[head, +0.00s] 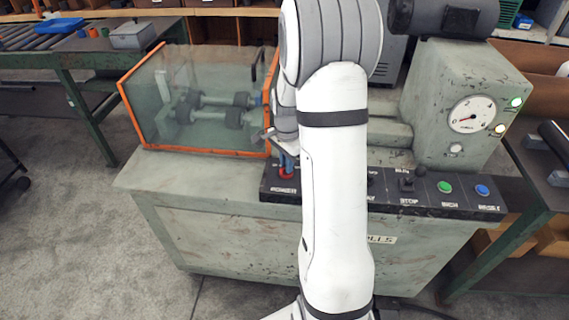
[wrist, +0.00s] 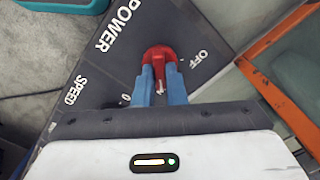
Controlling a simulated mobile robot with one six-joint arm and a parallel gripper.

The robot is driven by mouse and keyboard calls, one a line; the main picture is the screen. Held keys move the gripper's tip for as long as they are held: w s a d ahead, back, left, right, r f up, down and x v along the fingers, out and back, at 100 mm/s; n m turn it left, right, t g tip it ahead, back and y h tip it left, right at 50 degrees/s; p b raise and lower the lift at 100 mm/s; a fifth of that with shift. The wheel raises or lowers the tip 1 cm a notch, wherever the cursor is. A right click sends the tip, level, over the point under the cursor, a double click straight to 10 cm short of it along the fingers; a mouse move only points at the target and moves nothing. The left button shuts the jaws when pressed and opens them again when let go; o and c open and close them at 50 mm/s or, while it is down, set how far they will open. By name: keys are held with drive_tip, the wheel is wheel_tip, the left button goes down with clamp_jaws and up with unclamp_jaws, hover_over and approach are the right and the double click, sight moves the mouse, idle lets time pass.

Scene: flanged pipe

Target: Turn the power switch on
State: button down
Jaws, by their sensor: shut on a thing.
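The power switch (wrist: 161,57) is a red rotary knob on the dark control panel (wrist: 100,85), with the words POWER and OFF printed around it in the wrist view. My gripper (wrist: 162,74) has two blue fingers shut on the red knob. In the head view the red switch (head: 287,175) is at the left end of the panel, with my gripper (head: 288,165) on it from above. The ON marking cannot be made out, and my arm covers the middle of the panel in the head view.
A glass case with an orange frame (head: 135,118) stands close to the left of the switch, with rollers inside. Right of my arm are a black lever (head: 407,184), a green button (head: 445,187), a blue button (head: 482,190) and a round gauge (head: 472,114).

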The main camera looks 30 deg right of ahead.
drive_tip(key=shift+w+a, duration=0.15)
idle(0.4)
drive_tip(key=c, duration=1.7)
unclamp_jaws()
drive_tip(key=shift+o, duration=1.1)
drive_tip(key=shift+r, duration=3.95)
